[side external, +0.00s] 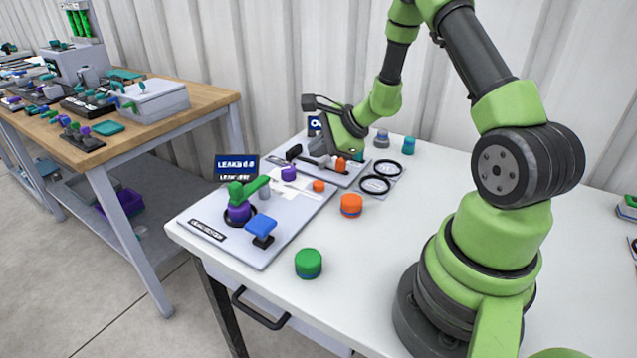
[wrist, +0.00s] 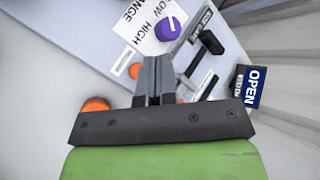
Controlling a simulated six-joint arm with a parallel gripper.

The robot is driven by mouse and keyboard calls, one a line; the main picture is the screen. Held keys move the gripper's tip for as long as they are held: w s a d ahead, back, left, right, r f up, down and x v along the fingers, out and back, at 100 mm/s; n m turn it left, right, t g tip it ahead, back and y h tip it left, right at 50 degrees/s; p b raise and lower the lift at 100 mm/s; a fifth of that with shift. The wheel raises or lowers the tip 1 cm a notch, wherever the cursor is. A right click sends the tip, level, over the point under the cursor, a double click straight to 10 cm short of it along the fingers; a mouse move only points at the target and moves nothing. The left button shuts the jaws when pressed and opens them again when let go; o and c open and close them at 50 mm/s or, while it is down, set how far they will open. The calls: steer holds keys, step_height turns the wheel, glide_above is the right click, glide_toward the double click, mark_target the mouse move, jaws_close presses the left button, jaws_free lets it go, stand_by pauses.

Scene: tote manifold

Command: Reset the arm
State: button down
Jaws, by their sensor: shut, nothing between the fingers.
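My gripper (wrist: 156,82) is shut and empty, with its two fingers together in the wrist view. In the side external view my gripper is over the back board (side external: 355,178) on the white table, and its fingertips are hard to make out. In the wrist view a purple knob (wrist: 167,29) lies just beyond the fingertips, with a black handle (wrist: 211,42) to its right. It cannot be told whether the fingers touch the board.
The front board (side external: 265,255) carries a green lever (side external: 249,189) and a blue paddle (side external: 261,224). A green cap (side external: 308,263) and an orange cap (side external: 351,205) stand on the table. Two black rings (side external: 375,184) lie at the back. The right of the table is mostly clear.

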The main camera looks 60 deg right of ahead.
stand_by(0.4)
steer(key=s+a+r+n+g+y, duration=0.1)
steer(key=s+a+r+n+y, duration=0.1)
steer(key=a+r+n, duration=0.45)
steer(key=s+a+r+n+g+y, duration=0.15)
steer(key=a+r+n, duration=0.25)
steer(key=a+r, duration=0.45)
steer(key=s+a+r+n+h, duration=0.1)
steer(key=s+r+n, duration=0.2)
steer(key=s+n, duration=0.2)
steer(key=s+a+r+n+h, duration=0.2)
steer(key=s+n, duration=0.3)
steer(key=s, duration=0.5)
steer(key=shift+s+a+r+t, duration=0.2)
steer(key=shift+r+t, duration=0.15)
steer(key=shift+r, duration=0.4)
